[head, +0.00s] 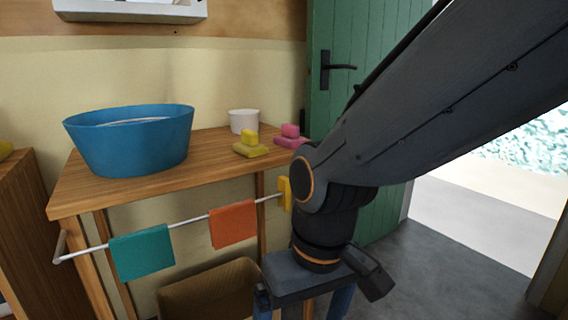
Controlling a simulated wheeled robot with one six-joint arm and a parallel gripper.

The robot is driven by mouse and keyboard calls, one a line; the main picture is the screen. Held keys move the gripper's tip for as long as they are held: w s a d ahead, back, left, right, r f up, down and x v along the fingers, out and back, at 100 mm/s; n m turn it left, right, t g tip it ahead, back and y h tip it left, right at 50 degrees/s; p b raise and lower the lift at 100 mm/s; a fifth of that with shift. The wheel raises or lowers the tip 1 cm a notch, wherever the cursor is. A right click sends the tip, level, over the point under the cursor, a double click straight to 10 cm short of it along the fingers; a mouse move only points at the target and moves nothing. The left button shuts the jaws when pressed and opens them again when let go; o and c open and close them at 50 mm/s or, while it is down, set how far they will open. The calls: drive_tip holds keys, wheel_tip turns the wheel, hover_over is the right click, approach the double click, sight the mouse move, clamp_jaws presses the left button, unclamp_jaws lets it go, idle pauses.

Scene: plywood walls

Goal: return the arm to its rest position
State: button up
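My arm reaches in from the upper right and bends down at a dark joint in front of the table's right end. My gripper (303,304) points down at the bottom edge of the view. Its two blue-tinged fingers stand well apart, and I see nothing held between them. The fingertips are cut off by the frame edge. The gripper hangs in front of the table, to the right of a brown box.
A wooden table (75,196) carries a blue basin (130,145), a white cup (243,121), and yellow (250,149) and pink (291,141) sponges. Teal (142,256), orange (233,224) and yellow cloths hang on its front rail. The brown box (208,290) stands below. Floor (440,260) is clear at right.

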drive_tip(key=s+d+r+m+p, duration=0.1)
drive_tip(key=d+r+m+p, duration=0.1)
drive_tip(key=d+r+p, duration=0.6)
drive_tip(key=d+r+m+h+p, duration=0.1)
drive_tip(key=d+r+m+p, duration=0.2)
drive_tip(key=d+r+p, duration=0.6)
wheel_tip(320, 180, up, 5)
drive_tip(key=p, duration=1)
drive_tip(key=shift+s+p, duration=0.35)
drive_tip(key=shift+p, duration=0.05)
drive_tip(key=shift+r, duration=0.1)
